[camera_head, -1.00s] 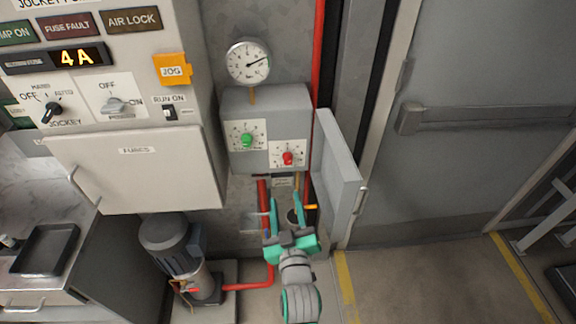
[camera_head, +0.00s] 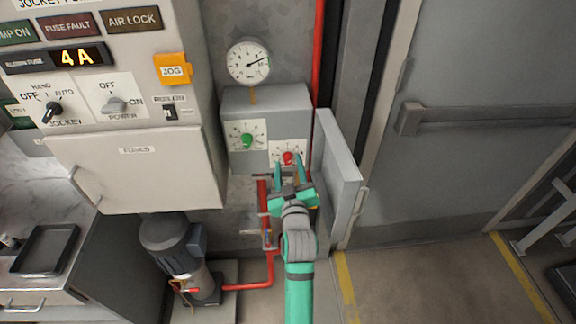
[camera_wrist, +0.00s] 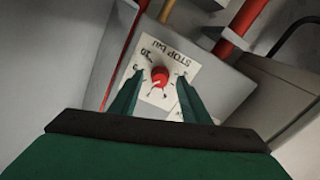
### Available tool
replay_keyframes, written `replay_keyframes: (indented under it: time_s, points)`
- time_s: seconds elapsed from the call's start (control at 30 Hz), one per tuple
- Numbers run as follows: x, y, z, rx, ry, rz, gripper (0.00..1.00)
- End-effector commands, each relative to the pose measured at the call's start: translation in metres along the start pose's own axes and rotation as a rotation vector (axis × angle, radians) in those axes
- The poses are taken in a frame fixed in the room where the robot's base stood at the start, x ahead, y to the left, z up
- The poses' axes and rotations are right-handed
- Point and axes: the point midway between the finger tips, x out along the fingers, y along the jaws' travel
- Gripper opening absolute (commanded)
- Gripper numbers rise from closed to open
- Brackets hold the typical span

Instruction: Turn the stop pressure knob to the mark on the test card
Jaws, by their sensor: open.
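The stop pressure knob (camera_head: 288,158) is red, on a white dial plate at the lower right of the grey switch box (camera_head: 238,98). In the wrist view the red knob (camera_wrist: 159,76) sits on its plate (camera_wrist: 184,70) marked STOP, seen upside down. My gripper (camera_head: 291,171) is open, with its green fingers pointing at the plate. In the wrist view the fingers (camera_wrist: 158,95) lie to either side of the knob, and it appears between and beyond their tips. I cannot tell whether they touch it. I cannot make out a test card mark.
A green knob (camera_head: 247,140) on its own plate is left of the red one. A pressure gauge (camera_head: 249,62) is above the box. The open box door (camera_head: 338,163) stands close to the right of my gripper. Red pipes (camera_head: 270,257) run below.

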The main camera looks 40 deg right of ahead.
Motion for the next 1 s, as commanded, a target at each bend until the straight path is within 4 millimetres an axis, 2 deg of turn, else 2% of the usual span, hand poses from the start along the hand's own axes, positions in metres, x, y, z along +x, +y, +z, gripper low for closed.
replay_keyframes:
  time_s: [0.13,0.4,0.43,0.5,0.6,1.0]
  points:
    - [0.0070,0.0001,0.0000,0.000,0.000,0.000,0.43]
    - [0.0079,0.0000,0.0000,0.000,0.000,0.000,0.43]
    - [0.0079,-0.0001,0.0000,0.000,0.000,0.000,0.38]
    - [0.0078,-0.0001,0.0000,0.000,0.000,0.000,0.21]
    - [0.0077,-0.0002,-0.0001,0.000,0.000,0.000,0.02]
    - [0.0083,-0.0020,-0.0008,0.071,0.001,-0.003,0.02]
